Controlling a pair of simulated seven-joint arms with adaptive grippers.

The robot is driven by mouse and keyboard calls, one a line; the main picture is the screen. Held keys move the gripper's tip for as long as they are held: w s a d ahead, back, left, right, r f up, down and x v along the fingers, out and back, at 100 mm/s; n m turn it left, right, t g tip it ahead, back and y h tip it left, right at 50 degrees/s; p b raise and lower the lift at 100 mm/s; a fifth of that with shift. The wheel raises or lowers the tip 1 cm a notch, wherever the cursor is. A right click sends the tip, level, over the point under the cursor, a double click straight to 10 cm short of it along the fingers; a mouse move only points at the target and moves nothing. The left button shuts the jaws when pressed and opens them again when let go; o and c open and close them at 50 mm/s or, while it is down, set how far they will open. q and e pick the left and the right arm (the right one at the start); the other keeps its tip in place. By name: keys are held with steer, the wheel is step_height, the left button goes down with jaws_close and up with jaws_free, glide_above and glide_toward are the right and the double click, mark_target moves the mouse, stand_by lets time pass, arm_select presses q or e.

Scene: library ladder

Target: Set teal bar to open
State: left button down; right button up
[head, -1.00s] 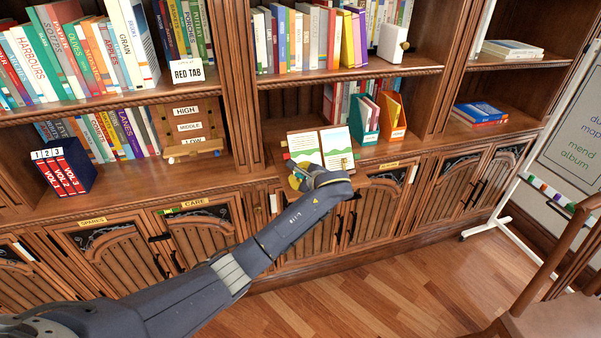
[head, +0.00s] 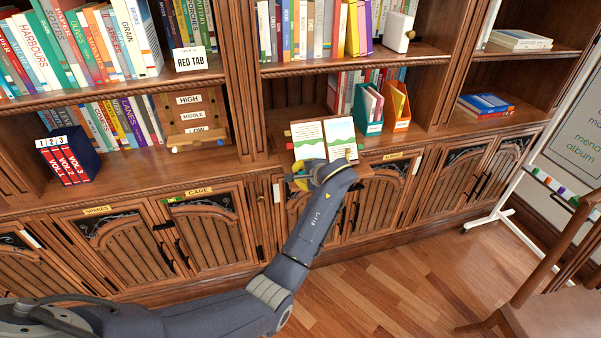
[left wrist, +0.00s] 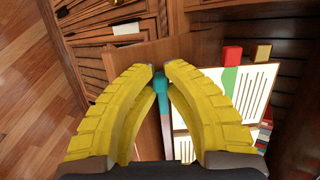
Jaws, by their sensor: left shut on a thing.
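The teal bar (left wrist: 162,88) shows in the left wrist view, upright between the two yellow fingertips of my left gripper (left wrist: 159,72). The gripper is shut on it, and the fingers hide part of it. In the head view my left gripper (head: 312,178) is just below the open picture book at the shelf's front edge. My right gripper is not in view.
The open book (head: 324,140) stands close behind the gripper and also shows in the left wrist view (left wrist: 228,95). Teal and orange file holders (head: 396,105) stand to its right. Cabinet doors lie below. A chair (head: 555,290) stands at the lower right.

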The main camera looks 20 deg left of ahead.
arm_select(q)
steer(key=shift+s+a, duration=0.1)
stand_by(0.4)
steer(key=c, duration=1.4)
jaws_free()
steer(key=shift+f, duration=0.1)
